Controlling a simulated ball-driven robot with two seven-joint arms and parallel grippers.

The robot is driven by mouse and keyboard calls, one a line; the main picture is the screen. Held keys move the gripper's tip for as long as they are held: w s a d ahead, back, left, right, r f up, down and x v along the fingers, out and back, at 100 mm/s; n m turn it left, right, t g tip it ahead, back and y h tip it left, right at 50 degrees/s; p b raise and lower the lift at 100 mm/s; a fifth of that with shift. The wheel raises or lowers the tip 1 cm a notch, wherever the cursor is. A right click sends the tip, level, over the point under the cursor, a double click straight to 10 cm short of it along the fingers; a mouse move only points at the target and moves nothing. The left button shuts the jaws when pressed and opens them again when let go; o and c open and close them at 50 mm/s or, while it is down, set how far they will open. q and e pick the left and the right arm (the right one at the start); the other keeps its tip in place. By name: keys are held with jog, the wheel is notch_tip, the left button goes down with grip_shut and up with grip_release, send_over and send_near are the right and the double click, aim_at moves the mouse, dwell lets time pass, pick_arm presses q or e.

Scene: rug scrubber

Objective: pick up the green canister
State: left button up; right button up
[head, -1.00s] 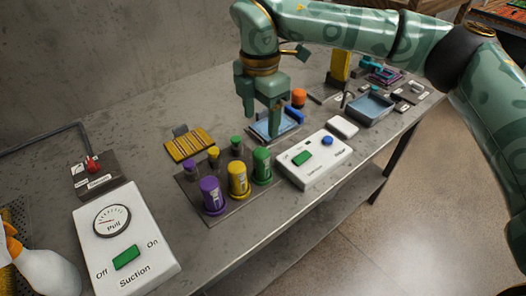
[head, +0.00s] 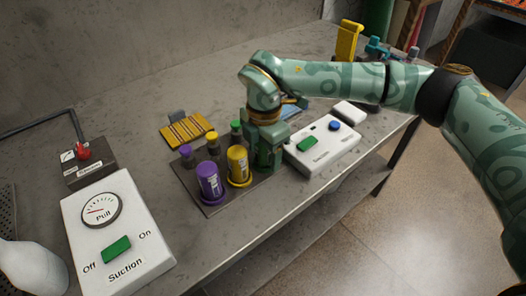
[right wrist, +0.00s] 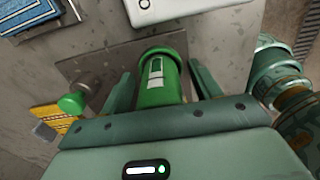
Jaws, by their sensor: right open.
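The green canister (right wrist: 163,85) stands on the dark tray (right wrist: 93,66), between the two fingers of my right gripper (right wrist: 162,88) in the right wrist view. The fingers are open, with a small gap on each side of it. In the head view my right gripper (head: 266,158) reaches down around the canister and mostly hides it. The purple canister (head: 210,183) and the yellow canister (head: 238,166) stand on the tray to its left. A smaller green-topped piece (head: 236,127) stands behind. My left gripper is not in view.
A white box with a green switch and blue knob (head: 325,148) sits close right of the gripper. A white suction panel (head: 117,235) lies at the front left. A yellow slotted block (head: 188,129) lies behind the tray. Bare table lies in front.

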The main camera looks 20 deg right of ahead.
jog(key=c, duration=1.1)
jog(key=shift+r, duration=0.1)
